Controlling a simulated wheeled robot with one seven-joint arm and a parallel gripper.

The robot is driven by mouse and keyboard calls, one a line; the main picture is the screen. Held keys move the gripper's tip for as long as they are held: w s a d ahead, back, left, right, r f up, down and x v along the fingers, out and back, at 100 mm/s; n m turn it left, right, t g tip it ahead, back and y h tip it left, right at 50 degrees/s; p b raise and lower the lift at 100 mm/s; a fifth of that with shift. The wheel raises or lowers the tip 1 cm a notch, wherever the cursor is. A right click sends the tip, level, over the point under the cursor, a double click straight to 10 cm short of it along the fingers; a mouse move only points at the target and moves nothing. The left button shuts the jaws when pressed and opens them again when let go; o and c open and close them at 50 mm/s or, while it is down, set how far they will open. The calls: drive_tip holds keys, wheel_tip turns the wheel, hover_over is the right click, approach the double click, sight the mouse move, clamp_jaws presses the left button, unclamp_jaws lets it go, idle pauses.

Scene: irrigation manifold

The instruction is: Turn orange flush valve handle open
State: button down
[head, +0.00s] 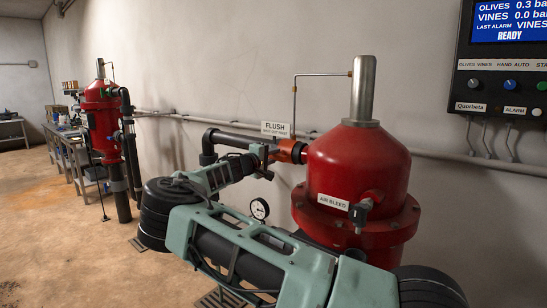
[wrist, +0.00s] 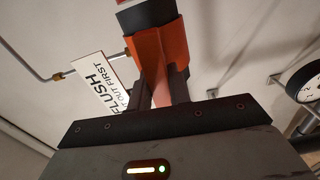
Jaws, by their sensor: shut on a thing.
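The orange flush valve handle (wrist: 161,92) is in the middle of the wrist view, between the two dark fingers of my gripper (wrist: 162,84). My gripper is shut on it. An orange piece with a dark end shows just beyond the fingers. In the head view, my gripper (head: 264,157) is at the dark pipe left of the large red tank, by an orange fitting (head: 292,151). The handle itself is mostly hidden there by my gripper. A white FLUSH sign (head: 275,129) is just above; it also shows tilted in the wrist view (wrist: 97,87).
The red tank (head: 358,180) stands close to the right of my gripper, with an AIR BLEED label and small valve (head: 360,208). A pressure gauge (head: 260,208) is below my gripper. A control panel (head: 503,70) hangs at right. Open floor lies at left.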

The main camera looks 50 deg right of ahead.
drive_tip(key=shift+f+n, duration=0.1)
drive_tip(key=shift+n, duration=0.5)
drive_tip(key=c, duration=1.3)
unclamp_jaws()
drive_tip(key=shift+w, duration=0.1)
drive_tip(key=shift+a, duration=0.15)
drive_tip(key=s+a+b, duration=0.1)
drive_tip(key=a+b, duration=0.2)
drive_tip(key=a, duration=1.4)
drive_tip(key=shift+s, duration=0.25)
drive_tip(key=shift+a, duration=0.1)
